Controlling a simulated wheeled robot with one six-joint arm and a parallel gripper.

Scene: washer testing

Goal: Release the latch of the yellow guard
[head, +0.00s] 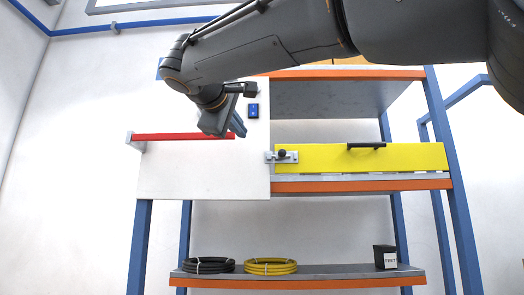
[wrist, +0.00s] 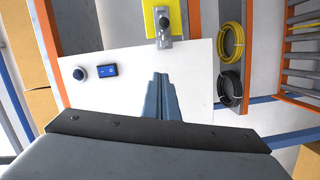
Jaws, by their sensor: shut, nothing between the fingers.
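The yellow guard (head: 340,158) is a long panel on the upper shelf in the head view, with a black handle (head: 366,146) on its upper part. Its latch (head: 281,156), a metal plate with a dark round knob, sits at the guard's left end, against the white panel's edge. In the wrist view the latch (wrist: 165,26) shows at top centre beside a piece of the yellow guard (wrist: 152,8). My gripper (wrist: 160,76) is shut and empty, in front of the white panel and apart from the latch. In the head view my gripper (head: 238,125) is up and left of the latch.
A red bar (head: 180,136) juts along the white panel (head: 200,175). A blue display (head: 253,110) is mounted on it; a dark round knob (wrist: 79,73) shows beside the display. Black (head: 208,265) and yellow (head: 270,266) coils and a dark bin (head: 385,257) rest on the lower shelf.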

